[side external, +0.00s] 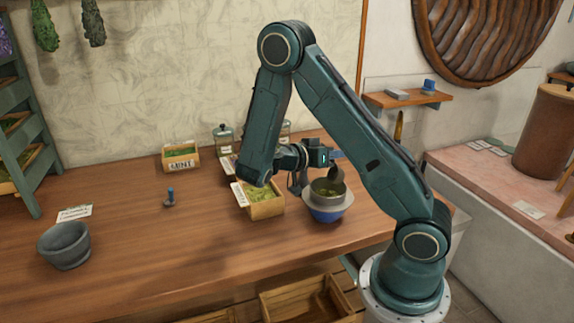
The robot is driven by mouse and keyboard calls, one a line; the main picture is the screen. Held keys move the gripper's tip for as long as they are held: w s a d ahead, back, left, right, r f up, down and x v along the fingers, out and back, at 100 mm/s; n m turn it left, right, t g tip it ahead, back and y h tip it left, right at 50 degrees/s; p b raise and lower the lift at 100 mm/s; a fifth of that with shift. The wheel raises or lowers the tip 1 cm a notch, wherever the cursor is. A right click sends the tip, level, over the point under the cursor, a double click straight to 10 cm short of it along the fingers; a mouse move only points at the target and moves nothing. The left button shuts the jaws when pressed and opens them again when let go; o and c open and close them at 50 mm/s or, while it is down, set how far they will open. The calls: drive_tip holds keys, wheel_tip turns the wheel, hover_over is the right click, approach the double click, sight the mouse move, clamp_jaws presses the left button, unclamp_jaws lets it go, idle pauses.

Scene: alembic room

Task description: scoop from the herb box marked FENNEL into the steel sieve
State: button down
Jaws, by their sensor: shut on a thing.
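My gripper (322,157) is shut on a scoop and holds it above the steel sieve. The scoop's dark bowl (336,174) is tilted over the sieve's back rim; I cannot tell whether anything is left in it. The steel sieve (343,201) rests on a blue bowl (327,215) and has some green herb in it. Just left of it stands a wooden herb box (267,210) with green herb inside; its tilted label cannot be read. Another box, partly hidden behind my arm, shows a label edge (227,164). I cannot tell which box is marked FENNEL.
A box marked MINT (181,158) stands at the back left, with a glass jar (223,138) near it. The table's front middle is clear.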

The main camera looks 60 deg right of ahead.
drive_tip(key=shift+r+m+t+y, duration=0.2)
drive_tip(key=shift+t+y, duration=0.4)
drive_tip(key=shift+y, duration=0.2)
drive_tip(key=shift+r+m+t+y, duration=0.2)
drive_tip(key=shift+t+y, duration=0.4)
drive_tip(key=shift+y, duration=0.2)
drive_tip(key=shift+r+m+t+y, duration=0.2)
drive_tip(key=shift+t+y, duration=0.4)
drive_tip(key=shift+y, duration=0.2)
drive_tip(key=shift+r+m+t+y, duration=0.2)
drive_tip(key=shift+t+y, duration=0.8)
drive_tip(key=shift+r+m+t+y, duration=0.2)
drive_tip(key=shift+t+y, duration=0.8)
